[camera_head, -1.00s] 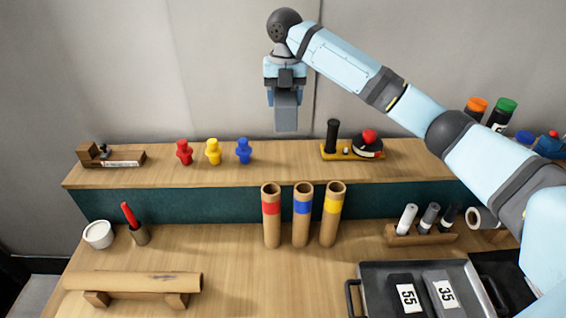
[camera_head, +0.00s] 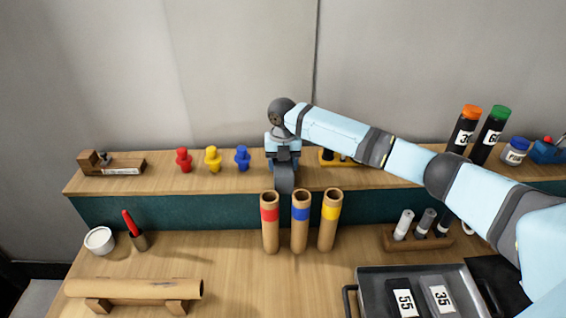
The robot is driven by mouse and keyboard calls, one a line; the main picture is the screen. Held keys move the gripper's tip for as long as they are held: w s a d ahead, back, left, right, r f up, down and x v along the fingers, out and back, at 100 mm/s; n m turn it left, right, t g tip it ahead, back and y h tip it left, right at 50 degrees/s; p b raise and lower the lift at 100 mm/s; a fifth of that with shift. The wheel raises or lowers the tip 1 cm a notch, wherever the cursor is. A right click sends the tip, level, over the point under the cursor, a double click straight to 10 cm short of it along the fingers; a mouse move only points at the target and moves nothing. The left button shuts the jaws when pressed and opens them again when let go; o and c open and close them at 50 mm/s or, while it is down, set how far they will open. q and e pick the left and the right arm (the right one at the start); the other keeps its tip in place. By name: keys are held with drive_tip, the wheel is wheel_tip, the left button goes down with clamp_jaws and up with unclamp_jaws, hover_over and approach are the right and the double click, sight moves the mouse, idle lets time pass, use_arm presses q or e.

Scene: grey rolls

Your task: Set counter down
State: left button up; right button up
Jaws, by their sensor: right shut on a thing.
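The gripper's lower end overlaps the shelf's front part in the picture; whether anything touches the shelf cannot be told. The wooden shelf (camera_head: 130,183) runs along the wall. My left gripper is not in view.
Red (camera_head: 183,160), yellow (camera_head: 213,159) and blue (camera_head: 242,158) pegs stand left of the gripper. Red-banded (camera_head: 270,225), blue-banded (camera_head: 300,225) and yellow-banded (camera_head: 329,225) tubes stand below it. A yellow-based stand (camera_head: 328,158) is partly hidden by my arm.

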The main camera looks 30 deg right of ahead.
drive_tip(key=shift+f, duration=0.15)
drive_tip(key=o, duration=1.1)
drive_tip(key=shift+f, duration=0.15)
wheel_tip(320, 180, up, 12)
drive_tip(key=b, duration=0.1)
drive_tip(key=shift+r+b, duration=0.2)
drive_tip(key=shift+b, duration=0.2)
